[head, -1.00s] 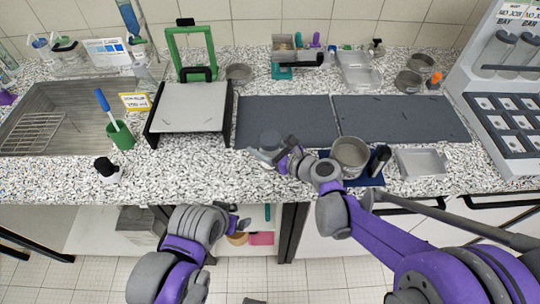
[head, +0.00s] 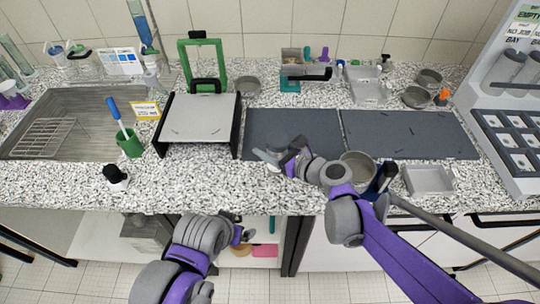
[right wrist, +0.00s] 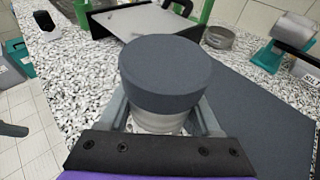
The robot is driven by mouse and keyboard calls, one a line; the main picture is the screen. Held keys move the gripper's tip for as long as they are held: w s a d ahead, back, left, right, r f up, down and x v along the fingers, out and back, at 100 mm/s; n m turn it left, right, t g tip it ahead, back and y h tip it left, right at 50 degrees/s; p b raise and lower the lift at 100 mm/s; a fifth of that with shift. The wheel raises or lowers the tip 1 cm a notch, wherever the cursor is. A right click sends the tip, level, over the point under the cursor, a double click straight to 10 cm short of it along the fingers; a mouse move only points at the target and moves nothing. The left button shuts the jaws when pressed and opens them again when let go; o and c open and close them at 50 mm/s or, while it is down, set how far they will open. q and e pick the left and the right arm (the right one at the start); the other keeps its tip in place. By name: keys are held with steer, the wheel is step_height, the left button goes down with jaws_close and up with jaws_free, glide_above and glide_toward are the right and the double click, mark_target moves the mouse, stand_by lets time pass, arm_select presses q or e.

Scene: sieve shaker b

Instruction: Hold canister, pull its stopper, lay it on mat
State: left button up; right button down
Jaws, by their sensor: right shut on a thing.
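The canister (right wrist: 158,122) stands between the fingers of my right gripper (right wrist: 160,118) in the right wrist view. It is a pale, round body under a wide dark grey stopper (right wrist: 165,65), which is seated on top. My right gripper is shut on the body, below the stopper. In the head view my right gripper (head: 268,157) is at the front left corner of the dark grey mat (head: 290,130). There the canister blends with the mat, and I cannot tell if its base touches the counter. My left gripper (head: 240,234) is low, in front of the counter edge; its fingers are unclear.
A grey platform (head: 200,115) with black sides stands left of the mat. A metal bowl (head: 358,168) and a metal tray (head: 428,180) sit right of my right gripper. A black-topped small item (head: 115,177) and a green cup (head: 130,143) stand on the left counter.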

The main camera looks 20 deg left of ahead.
mark_target(269, 135)
step_height(269, 135, up, 5)
steer(key=shift+r, duration=0.15)
steer(key=c, duration=0.7)
jaws_free()
jaws_close()
steer(key=shift+s, duration=0.1)
